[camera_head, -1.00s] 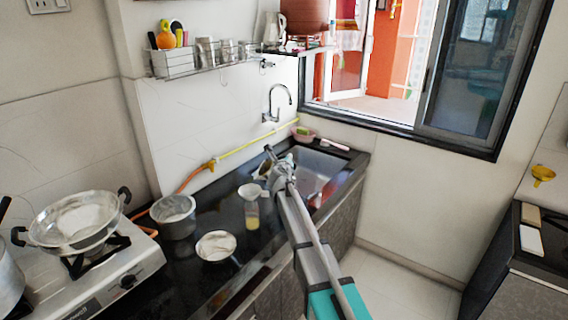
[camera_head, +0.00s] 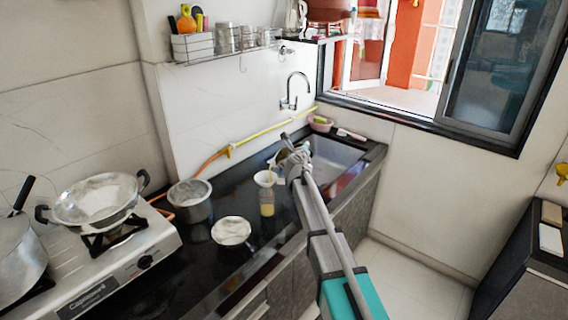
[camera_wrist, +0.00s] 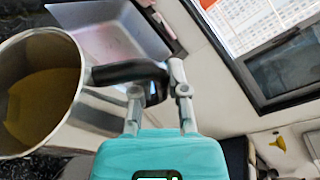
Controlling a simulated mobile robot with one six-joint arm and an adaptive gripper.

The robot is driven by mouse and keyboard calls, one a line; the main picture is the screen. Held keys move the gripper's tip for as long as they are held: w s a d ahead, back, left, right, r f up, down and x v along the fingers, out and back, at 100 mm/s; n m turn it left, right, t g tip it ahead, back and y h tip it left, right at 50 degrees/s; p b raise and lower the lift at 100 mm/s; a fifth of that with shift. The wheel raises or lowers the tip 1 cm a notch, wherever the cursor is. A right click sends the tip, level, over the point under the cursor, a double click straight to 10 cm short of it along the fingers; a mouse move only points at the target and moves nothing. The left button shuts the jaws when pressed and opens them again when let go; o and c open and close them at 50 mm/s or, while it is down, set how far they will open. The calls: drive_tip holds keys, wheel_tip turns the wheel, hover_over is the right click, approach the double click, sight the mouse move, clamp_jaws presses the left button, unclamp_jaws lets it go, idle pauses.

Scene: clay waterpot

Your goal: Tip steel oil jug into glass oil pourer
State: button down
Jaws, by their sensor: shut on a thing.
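The steel oil jug (camera_wrist: 30,55) is large at the left of the wrist view, with yellow oil inside. My gripper (camera_wrist: 160,88) is shut on its black handle (camera_wrist: 125,72). In the head view my gripper (camera_head: 292,152) is over the counter, and the jug (camera_head: 280,157) is mostly hidden behind it, its mouth tilted toward the left. The glass oil pourer (camera_head: 267,208) stands upright on the counter with yellow oil in it and a pale funnel (camera_head: 264,178) on top. The jug is just above and right of the funnel. A thin yellowish streak shows between them.
A steel pot (camera_head: 190,204) and a pale round dish (camera_head: 231,232) stand left of the pourer. The stove (camera_head: 120,262) with a pan (camera_head: 95,203) is further left. The sink (camera_head: 330,165) lies behind my gripper. A yellow-orange hose (camera_head: 245,146) runs along the wall.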

drive_tip(key=shift+s+a+r+n+t+b, duration=0.1)
drive_tip(key=shift+a+r+n+t+b, duration=0.15)
drive_tip(key=shift+a+n, duration=0.25)
drive_tip(key=shift+s+a+r+n+t+b, duration=0.15)
drive_tip(key=shift+a+r+n+t, duration=0.1)
drive_tip(key=shift+a+n, duration=0.25)
idle(5.1)
drive_tip(key=shift+w+d+r, duration=0.1)
drive_tip(key=shift+d+r, duration=0.05)
drive_tip(key=shift+d, duration=0.05)
drive_tip(key=r+p, duration=0.1)
drive_tip(key=d+m+p, duration=0.1)
drive_tip(key=p, duration=0.1)
drive_tip(key=shift+w+r, duration=0.1)
drive_tip(key=shift+r, duration=0.3)
drive_tip(key=shift+r+g, duration=0.1)
drive_tip(key=shift+g, duration=0.2)
drive_tip(key=shift+p, duration=0.3)
drive_tip(key=shift+d+m, duration=0.25)
drive_tip(key=shift+m, duration=0.15)
